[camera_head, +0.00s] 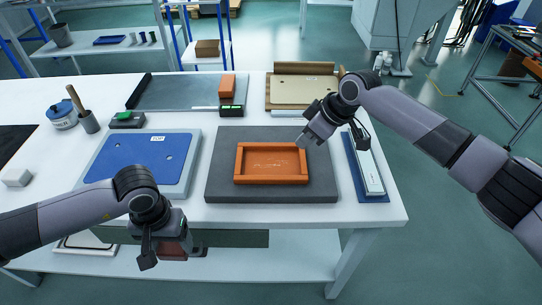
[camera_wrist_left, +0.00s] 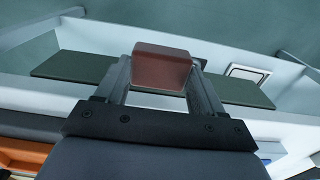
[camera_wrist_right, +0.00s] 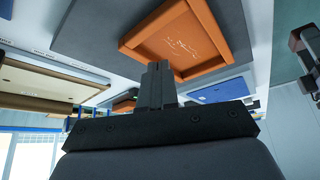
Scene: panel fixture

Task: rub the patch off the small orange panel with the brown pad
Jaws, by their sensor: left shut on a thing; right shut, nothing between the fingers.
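The small orange panel (camera_head: 242,163) has a raised rim and lies on a dark grey mat (camera_head: 222,188) mid-table. Faint pale scribbled marks, the patch (camera_head: 268,165), show on its floor; they also show in the right wrist view (camera_wrist_right: 182,46). My left gripper (camera_head: 170,248) is shut on the brown pad (camera_wrist_left: 163,66), a reddish-brown block, in front of the table's front edge, left of the panel and apart from it. My right gripper (camera_head: 305,138) is shut and empty near the panel's back right corner; whether it touches the panel I cannot tell.
A blue panel (camera_head: 140,162) lies left of the mat. A tray with a pale bar (camera_head: 368,165) lies right. At the back are a grey panel (camera_head: 180,92), an orange block (camera_head: 227,86) and a beige panel (camera_head: 300,92).

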